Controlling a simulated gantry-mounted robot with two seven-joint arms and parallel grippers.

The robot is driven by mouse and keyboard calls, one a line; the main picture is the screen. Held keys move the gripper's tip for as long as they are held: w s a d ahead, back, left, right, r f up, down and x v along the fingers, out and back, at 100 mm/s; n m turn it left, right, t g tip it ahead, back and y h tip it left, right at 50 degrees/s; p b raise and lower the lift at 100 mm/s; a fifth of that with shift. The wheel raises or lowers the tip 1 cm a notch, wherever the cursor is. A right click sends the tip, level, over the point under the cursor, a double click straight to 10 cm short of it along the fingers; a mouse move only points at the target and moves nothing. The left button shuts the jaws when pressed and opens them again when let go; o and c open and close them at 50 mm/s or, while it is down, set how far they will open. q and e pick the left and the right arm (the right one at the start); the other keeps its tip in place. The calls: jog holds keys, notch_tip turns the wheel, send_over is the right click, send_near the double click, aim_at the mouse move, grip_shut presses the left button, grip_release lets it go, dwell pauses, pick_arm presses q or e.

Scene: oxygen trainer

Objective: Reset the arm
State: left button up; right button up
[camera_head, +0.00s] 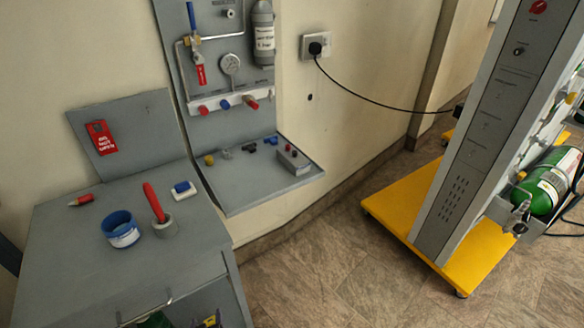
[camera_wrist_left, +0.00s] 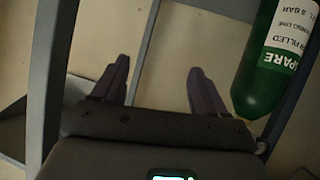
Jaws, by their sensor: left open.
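My left gripper (camera_wrist_left: 155,85) shows in the left wrist view with its two dark fingers spread apart and nothing between them. A green cylinder (camera_wrist_left: 265,90) with a white label reading SPARE is close to the right of the fingers. Grey frame bars (camera_wrist_left: 48,70) stand at the left and right of the gripper. In the head view I cannot make out the left gripper clearly. A green thing (camera_head: 155,320) shows in part under the bench top at the bottom edge. My right gripper is not in view.
A wall panel (camera_head: 215,100) has a gauge and valves. A grey tower (camera_head: 480,130) stands on a yellow base (camera_head: 400,205). Floor between is clear.

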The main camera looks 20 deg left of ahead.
pick_arm(q)
jog(key=s+d+r+m+g+h+p, duration=0.1)
jog(key=d+r+m+h+p, duration=0.2)
jog(key=d+r+p, duration=0.55)
jog(key=s+d+r+m+g+h+p, duration=0.1)
jog(key=d+r+m+h+p, duration=0.25)
jog(key=r, duration=0.95)
jog(key=s+d+r+m+g+h+p, duration=0.1)
jog(key=s+d+r+m+g+p, duration=0.15)
jog(key=s+r+p, duration=0.45)
jog(key=s+d+r+m+g+h+p, duration=0.1)
jog(key=s+d+r+m+p, duration=0.25)
jog(key=r, duration=0.85)
notch_tip(320, 180, up, 35)
jog(key=p, duration=3.5)
jog(key=shift+a+f+n, duration=0.15)
jog(key=shift+f+n, duration=0.05)
jog(key=shift+n, duration=0.15)
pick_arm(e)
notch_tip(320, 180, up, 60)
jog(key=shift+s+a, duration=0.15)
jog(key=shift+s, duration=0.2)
pick_arm(q)
jog(key=shift+s, duration=0.1)
